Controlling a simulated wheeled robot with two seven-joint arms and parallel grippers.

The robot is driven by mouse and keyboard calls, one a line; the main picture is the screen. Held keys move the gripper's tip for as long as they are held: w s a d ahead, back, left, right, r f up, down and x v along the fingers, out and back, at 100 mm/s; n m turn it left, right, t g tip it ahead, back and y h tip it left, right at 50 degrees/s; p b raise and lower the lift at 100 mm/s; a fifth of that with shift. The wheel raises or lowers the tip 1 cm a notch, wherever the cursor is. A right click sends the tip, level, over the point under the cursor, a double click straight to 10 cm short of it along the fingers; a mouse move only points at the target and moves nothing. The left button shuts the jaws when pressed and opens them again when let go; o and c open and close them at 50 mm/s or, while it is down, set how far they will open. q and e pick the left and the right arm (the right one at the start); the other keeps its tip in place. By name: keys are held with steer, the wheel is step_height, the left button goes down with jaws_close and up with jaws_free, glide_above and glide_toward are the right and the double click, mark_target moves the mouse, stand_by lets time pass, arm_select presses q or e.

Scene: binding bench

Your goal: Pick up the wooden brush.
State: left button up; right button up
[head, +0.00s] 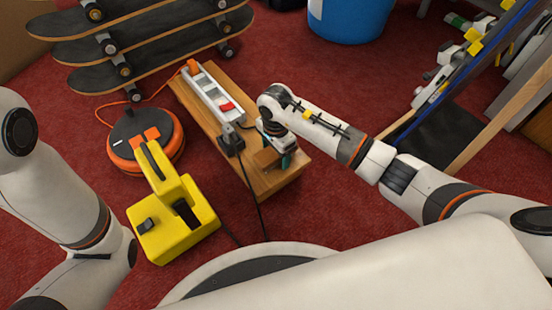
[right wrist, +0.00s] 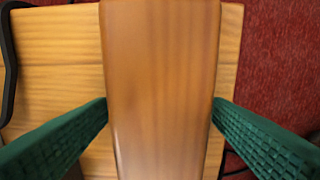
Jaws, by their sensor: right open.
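The wooden brush (right wrist: 165,60) is a smooth brown block that fills the middle of the right wrist view. In the head view it shows as a small brown piece (head: 265,158) at the near end of a low wooden bench (head: 291,178). My right gripper (right wrist: 160,105) is open, with its green ribbed fingers on either side of the brush. The fingertips look very close to its sides; I cannot tell whether they touch. In the head view the right gripper (head: 277,155) is over the bench end and partly hides the brush. My left gripper is out of view.
A white power strip (head: 212,95) and a black plug (head: 231,142) with a cable lie on the bench left of the gripper. An orange-black cable reel (head: 120,137) and a yellow device (head: 175,225) stand to the left. Skateboards (head: 140,60) and a blue bucket (head: 345,20) are behind.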

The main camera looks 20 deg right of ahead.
steer(key=shift+c, duration=0.2)
steer(key=c, duration=1.1)
